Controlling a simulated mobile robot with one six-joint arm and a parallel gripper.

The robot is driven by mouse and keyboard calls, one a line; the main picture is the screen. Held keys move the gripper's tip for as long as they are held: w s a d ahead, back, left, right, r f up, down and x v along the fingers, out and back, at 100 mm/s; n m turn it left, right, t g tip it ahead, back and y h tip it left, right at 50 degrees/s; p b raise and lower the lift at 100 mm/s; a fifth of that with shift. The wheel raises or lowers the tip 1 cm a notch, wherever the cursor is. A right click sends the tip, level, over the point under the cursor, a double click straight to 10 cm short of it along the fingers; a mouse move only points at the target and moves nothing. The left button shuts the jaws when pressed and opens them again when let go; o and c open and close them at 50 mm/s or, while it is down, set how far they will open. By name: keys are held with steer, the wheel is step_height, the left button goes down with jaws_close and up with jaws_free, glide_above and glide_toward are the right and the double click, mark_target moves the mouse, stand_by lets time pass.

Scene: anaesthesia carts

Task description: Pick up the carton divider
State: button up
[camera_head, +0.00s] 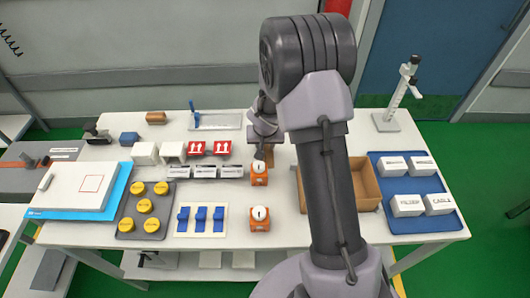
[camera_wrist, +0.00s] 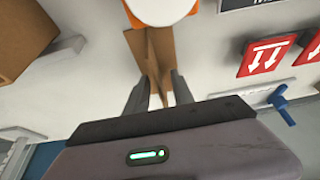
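The carton divider (camera_wrist: 152,48) is a brown cardboard piece with upright, crossing panels. In the wrist view it stands on the white table, just behind an orange block with a white round top (camera_wrist: 160,8). My gripper (camera_wrist: 161,88) is open, its two dark fingers on either side of the divider's near end, with gaps visible. I cannot tell how far down the fingers reach. In the head view the divider (camera_head: 270,152) is mostly hidden by my arm, and my gripper (camera_head: 261,152) is over it.
An open brown carton (camera_head: 367,187) stands right of the divider, partly behind my arm. Red arrow-marked blocks (camera_head: 209,148) and labelled boxes (camera_head: 205,171) stand to the left. A second orange block (camera_head: 260,218) is nearer. A blue tray (camera_head: 433,222) with white boxes lies right.

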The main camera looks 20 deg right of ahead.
steer(key=shift+w+f, duration=0.15)
steer(key=shift+f, duration=0.2)
steer(key=shift+r, duration=0.15)
steer(key=shift+c, duration=1.1)
jaws_close()
